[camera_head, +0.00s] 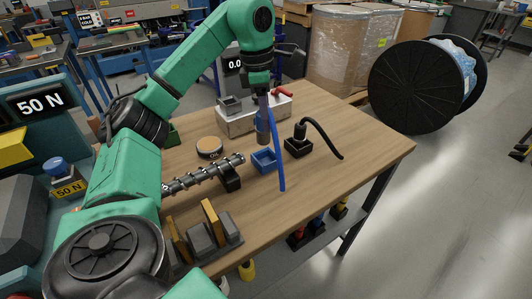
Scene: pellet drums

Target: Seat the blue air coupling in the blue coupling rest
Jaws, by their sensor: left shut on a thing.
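My left gripper (262,109) points down over the table, shut on the blue air coupling (262,126). The coupling hangs about upright, and a blue hose (278,150) runs from it down past the right side of the blue coupling rest (264,161). The rest is a small open blue box on the wooden table. The coupling shows just above and behind the rest in the picture; I cannot tell the exact gap between them. My right gripper is not in view.
A black rest (298,149) with a black hose stands right of the blue one. A grey fixture with a red handle (281,92) is behind. A metal screw shaft (205,175), a round tin (209,147) and a block rack (205,240) lie left and front. The table's right side is clear.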

